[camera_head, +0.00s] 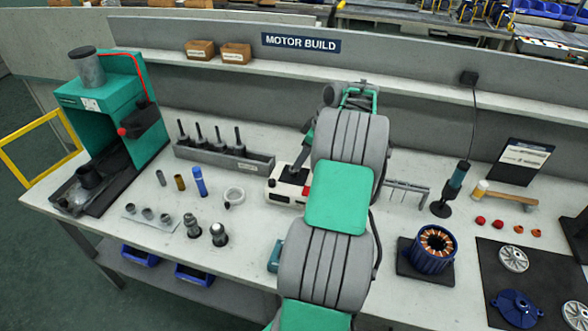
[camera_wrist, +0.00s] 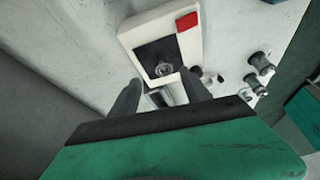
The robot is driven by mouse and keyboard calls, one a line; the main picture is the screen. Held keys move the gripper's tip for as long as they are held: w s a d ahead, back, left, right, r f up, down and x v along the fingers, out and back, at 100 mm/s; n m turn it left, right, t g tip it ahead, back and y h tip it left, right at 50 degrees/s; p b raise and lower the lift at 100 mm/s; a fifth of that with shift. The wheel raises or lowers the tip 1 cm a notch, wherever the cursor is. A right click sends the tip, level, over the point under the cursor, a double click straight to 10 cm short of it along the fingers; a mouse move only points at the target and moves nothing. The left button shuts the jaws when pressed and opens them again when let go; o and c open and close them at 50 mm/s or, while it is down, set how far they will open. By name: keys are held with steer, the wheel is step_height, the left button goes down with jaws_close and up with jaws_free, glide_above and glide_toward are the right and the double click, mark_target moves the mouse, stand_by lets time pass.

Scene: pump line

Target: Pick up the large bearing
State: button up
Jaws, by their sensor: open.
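A small grey metal ring with a dark centre (camera_wrist: 164,69), which looks like the bearing, sits on the black top of a white unit (camera_wrist: 138,38) with a red part at its corner. The same white unit (camera_head: 280,191) stands mid-bench in the head view, partly behind my arm, and I cannot make out the ring there. My gripper (camera_wrist: 160,78) is open in the wrist view, its two dark fingers apart and pointing towards the ring. Nothing is visibly held. The exact gap between fingers and ring is unclear.
Left of the unit, a white ring (camera_head: 234,196), a blue cylinder (camera_head: 199,181) and several metal parts stand on the bench. A grey tray (camera_head: 262,166) with upright black tools lies behind. A copper-wound blue stator (camera_head: 434,248) stands right of my arm.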

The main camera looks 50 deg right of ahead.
mark_target(294, 169)
steer(key=x, duration=0.2)
steer(key=p+x, duration=0.1)
steer(key=x, duration=0.1)
steer(key=shift+a, duration=0.45)
steer(key=shift+w+f, duration=0.1)
steer(key=shift+f, duration=0.2)
steer(key=c, duration=1.2)
steer(key=shift+r+b, duration=0.35)
steer(key=shift+r, duration=0.2)
steer(key=s+a+r+b, duration=0.1)
steer(key=s+a+r, duration=0.1)
steer(key=a+r, duration=0.2)
steer(key=s+a+r+b, duration=0.1)
steer(key=a+r, duration=0.3)
steer(key=s+a+r+b, duration=0.2)
steer(key=a+r, duration=0.2)
steer(key=a, duration=0.1)
steer(key=shift+s, duration=0.3)
steer(key=shift+d, duration=0.1)
